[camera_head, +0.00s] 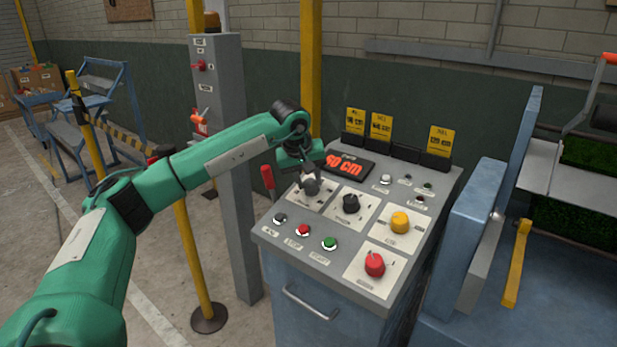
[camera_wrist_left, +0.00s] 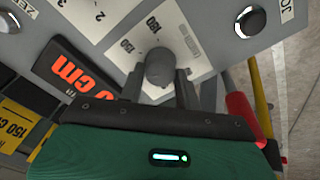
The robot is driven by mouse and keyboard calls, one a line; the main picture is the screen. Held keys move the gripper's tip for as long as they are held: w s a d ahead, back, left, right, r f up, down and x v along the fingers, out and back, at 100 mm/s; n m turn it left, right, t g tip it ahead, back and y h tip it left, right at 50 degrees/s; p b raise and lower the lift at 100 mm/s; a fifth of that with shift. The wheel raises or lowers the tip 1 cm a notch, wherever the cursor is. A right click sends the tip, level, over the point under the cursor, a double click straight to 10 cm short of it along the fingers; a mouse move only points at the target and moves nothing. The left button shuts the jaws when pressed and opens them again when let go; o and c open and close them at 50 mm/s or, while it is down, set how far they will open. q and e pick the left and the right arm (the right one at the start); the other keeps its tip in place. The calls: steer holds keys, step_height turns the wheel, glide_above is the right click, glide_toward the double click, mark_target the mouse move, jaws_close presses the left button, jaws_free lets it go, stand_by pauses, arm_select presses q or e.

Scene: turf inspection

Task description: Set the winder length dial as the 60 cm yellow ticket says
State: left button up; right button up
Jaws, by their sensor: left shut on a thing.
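The length dial (camera_wrist_left: 159,67) is a dark grey round knob on a white plate with printed numbers, 150 and 180 among them. My left gripper (camera_head: 309,183) is shut on this knob, with a finger on either side of it in the left wrist view (camera_wrist_left: 160,88). Yellow tickets (camera_head: 381,127) stand in dark holders behind the panel, too small to read surely there. One ticket (camera_wrist_left: 20,117) reads 150 cm in the left wrist view. My right gripper is not in view.
The sloped grey panel also carries a black knob (camera_head: 351,204), a yellow knob (camera_head: 400,222), a red knob (camera_head: 374,264) and several push buttons. A red handle (camera_head: 267,177) stands at the panel's left edge. A grey post (camera_head: 222,120) rises behind my left arm.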

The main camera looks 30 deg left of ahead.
arm_select(q)
steer(key=n, duration=0.3)
steer(key=shift+r+n, duration=0.1)
steer(key=shift+n, duration=0.3)
steer(key=n+p, duration=0.1)
steer(key=n, duration=0.3)
steer(key=shift+a+n, duration=0.1)
steer(key=shift+n, duration=0.2)
steer(key=n, duration=0.7)
steer(key=shift+s+g+p, duration=0.1)
steer(key=shift+g+p, duration=0.2)
steer(key=shift+p, duration=0.05)
steer(key=n, duration=0.3)
steer(key=shift+n, duration=0.4)
steer(key=n, duration=1)
steer(key=shift+p, duration=0.4)
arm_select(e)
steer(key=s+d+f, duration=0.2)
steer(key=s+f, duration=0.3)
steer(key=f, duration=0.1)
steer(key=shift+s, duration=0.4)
arm_select(q)
steer(key=shift+n, duration=0.4)
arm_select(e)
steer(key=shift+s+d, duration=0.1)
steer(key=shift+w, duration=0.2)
